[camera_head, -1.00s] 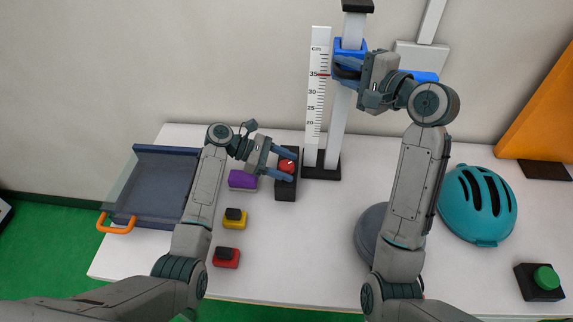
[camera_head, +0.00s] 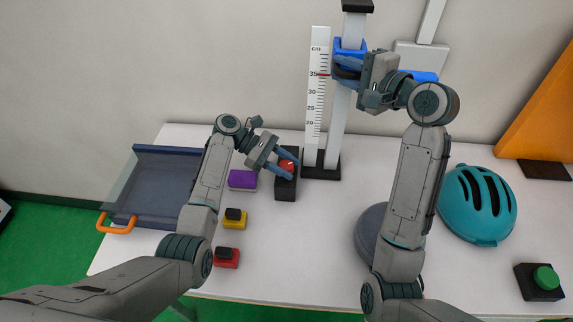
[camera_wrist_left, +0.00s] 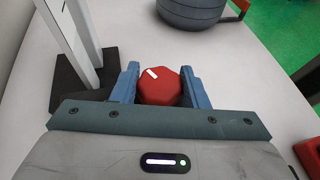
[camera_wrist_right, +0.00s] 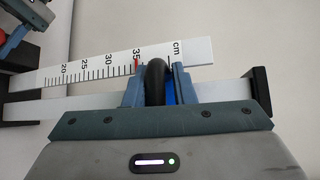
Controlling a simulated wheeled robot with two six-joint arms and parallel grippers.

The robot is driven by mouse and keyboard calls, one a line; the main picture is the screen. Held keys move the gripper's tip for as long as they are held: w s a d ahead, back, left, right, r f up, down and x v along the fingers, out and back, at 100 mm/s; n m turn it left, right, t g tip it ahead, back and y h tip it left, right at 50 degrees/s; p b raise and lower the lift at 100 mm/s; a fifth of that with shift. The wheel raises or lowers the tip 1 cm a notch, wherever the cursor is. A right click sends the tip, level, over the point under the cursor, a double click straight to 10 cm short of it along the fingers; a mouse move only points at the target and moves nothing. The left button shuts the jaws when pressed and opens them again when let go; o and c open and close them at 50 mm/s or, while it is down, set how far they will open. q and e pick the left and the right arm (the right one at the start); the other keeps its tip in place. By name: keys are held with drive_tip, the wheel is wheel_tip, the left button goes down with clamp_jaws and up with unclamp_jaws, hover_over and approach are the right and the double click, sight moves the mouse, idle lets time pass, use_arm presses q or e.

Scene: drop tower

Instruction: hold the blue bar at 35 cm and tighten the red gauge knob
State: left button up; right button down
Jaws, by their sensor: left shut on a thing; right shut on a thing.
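My left gripper (camera_head: 288,167) is shut on the red knob (camera_wrist_left: 160,86), one finger on each side. The knob has a white mark and sits on a dark block (camera_head: 286,190). My right gripper (camera_wrist_right: 157,84) is shut at the blue bar (camera_head: 350,47) on the upright post. A black rounded part (camera_wrist_right: 156,82) lies between its fingers, with a little blue beside it. The white cm scale (camera_head: 316,100) stands left of the post. A red mark (camera_head: 323,75) shows at 35, about level with the right gripper; my fingers hide part of the bar.
Purple (camera_head: 242,179), yellow (camera_head: 234,219) and red (camera_head: 226,257) blocks lie left of the dark block. A tray with an orange handle (camera_head: 116,226) is at far left. A teal helmet (camera_head: 477,205), a green button (camera_head: 545,278) and a grey round thing (camera_head: 369,232) are at right.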

use_arm(q)
drive_tip(key=shift+m+g+y, duration=0.4)
drive_tip(key=shift+m+g, duration=0.7)
drive_tip(key=shift+g, duration=0.1)
drive_tip(key=o, duration=1)
drive_tip(key=shift+a, duration=0.1)
drive_tip(key=shift+w+a+r, duration=0.2)
drive_tip(key=shift+a, duration=0.1)
drive_tip(key=w+a, duration=0.2)
drive_tip(key=a, duration=0.1)
drive_tip(key=w+a, duration=0.1)
drive_tip(key=a, duration=0.3)
drive_tip(key=w+a, duration=0.2)
drive_tip(key=a, duration=0.2)
drive_tip(key=shift+w, duration=0.3)
